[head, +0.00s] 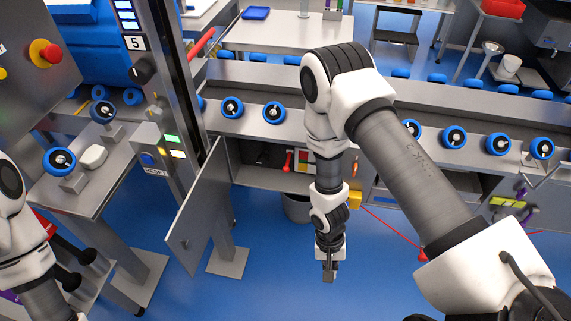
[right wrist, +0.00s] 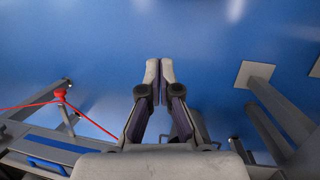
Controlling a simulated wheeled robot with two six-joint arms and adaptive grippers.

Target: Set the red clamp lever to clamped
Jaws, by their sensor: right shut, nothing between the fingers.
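A small red lever (head: 287,162) stands upright inside the open cabinet under the conveyor, left of a small panel with red and dark parts (head: 303,160). A longer red handle (head: 201,42) slants beside the grey post at upper left. I cannot tell for sure which is the clamp lever, or its setting. My right gripper (head: 329,270) hangs pointing down over the blue floor, in front of and below the cabinet, touching nothing. In the right wrist view its fingers (right wrist: 160,75) are together and empty. My left arm shows at the left edge; its gripper is out of view.
An open grey cabinet door (head: 197,205) juts forward left of the opening. A grey bin (head: 297,207) stands beneath. A red cord (head: 395,232) runs low on the right. The conveyor (head: 240,125) carries blue-rimmed rollers. The floor around my right gripper is clear.

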